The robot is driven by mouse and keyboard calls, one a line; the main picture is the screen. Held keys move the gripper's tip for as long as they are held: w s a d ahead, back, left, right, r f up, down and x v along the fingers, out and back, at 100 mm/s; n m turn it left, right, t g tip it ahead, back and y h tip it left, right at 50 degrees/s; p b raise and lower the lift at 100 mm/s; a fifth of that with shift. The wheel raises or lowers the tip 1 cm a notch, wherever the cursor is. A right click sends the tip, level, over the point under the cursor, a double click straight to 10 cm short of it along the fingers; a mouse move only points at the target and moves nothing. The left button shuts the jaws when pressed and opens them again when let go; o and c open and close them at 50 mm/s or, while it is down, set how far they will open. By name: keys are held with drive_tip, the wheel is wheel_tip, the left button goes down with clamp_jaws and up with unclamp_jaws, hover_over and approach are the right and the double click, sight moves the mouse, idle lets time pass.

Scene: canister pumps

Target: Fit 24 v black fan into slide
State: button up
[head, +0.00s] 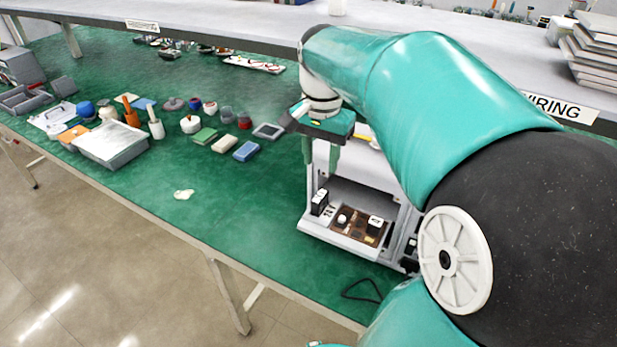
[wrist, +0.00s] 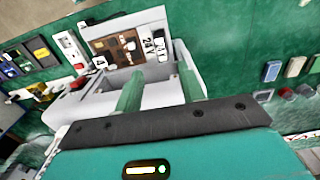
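My gripper (wrist: 160,86) is above the grey-white pump housing (wrist: 195,62). Its two green fingers are apart with nothing visible between them. In the head view my gripper (head: 320,158) hangs at the back of the housing (head: 390,190). A small black block (head: 320,199) stands at the left of the housing's front tray. In the wrist view a black piece (wrist: 160,42) sits beside a white label reading 24 V (wrist: 147,44); it may be the fan. I cannot make out the slide for certain.
A brown board (head: 358,226) with small parts lies in the front tray. Blue and green blocks (head: 246,151), cups and a grey bin (head: 110,148) stand on the green table to the left. A grey shelf (head: 230,25) runs behind. The table's front left is mostly clear.

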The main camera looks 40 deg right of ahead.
drive_tip(key=s+a+f+n+t, duration=0.1)
drive_tip(key=s+a+n+t, duration=0.1)
drive_tip(key=a+n, duration=0.5)
drive_tip(key=s+a+f+n+t, duration=0.2)
drive_tip(key=a+n, duration=0.5)
drive_tip(key=a, duration=0.9)
drive_tip(key=shift+s+f+t, duration=0.15)
drive_tip(key=shift+s+t, duration=0.1)
drive_tip(key=shift+t, duration=0.55)
drive_tip(key=shift+d, duration=0.15)
